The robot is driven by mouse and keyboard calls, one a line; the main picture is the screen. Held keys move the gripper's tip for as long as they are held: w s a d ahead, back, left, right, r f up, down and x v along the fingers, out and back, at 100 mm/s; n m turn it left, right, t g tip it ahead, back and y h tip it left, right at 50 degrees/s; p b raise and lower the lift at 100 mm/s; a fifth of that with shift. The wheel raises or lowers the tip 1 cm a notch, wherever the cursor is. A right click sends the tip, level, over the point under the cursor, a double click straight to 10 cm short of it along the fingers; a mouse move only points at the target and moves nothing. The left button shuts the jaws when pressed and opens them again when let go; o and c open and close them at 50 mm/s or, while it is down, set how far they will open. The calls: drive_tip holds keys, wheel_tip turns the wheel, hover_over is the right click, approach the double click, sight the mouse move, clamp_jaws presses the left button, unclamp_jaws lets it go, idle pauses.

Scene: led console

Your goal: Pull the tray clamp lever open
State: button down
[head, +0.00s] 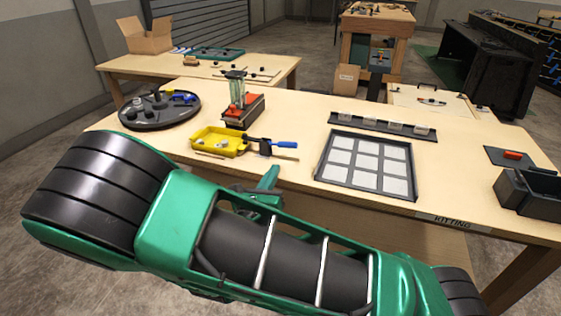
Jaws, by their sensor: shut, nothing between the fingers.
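A yellow tray (226,150) with small pale parts in it sits near the front edge of the workbench, left of centre. At its right is a dark clamp (262,147). A lever with a blue handle (285,145) points right from the clamp, lying roughly level. My green arm fills the foreground. What looks like the end of my gripper (267,181) shows just above the arm link, in front of the bench edge and below the clamp in the picture. It looks shut and apart from the lever. The rest of it is hidden behind my arm.
A red-based press (240,100) stands behind the yellow tray. A round dark tray (160,110) is at left. A dark grid tray (321,178) is at right, with a dark strip (345,124) behind it. A black bin (530,192) stands far right.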

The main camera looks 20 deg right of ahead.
sight(287, 163)
drive_tip(key=x, duration=0.6)
drive_tip(key=d+x, duration=0.1)
drive_tip(key=x, duration=0.3)
drive_tip(key=shift+s, duration=0.3)
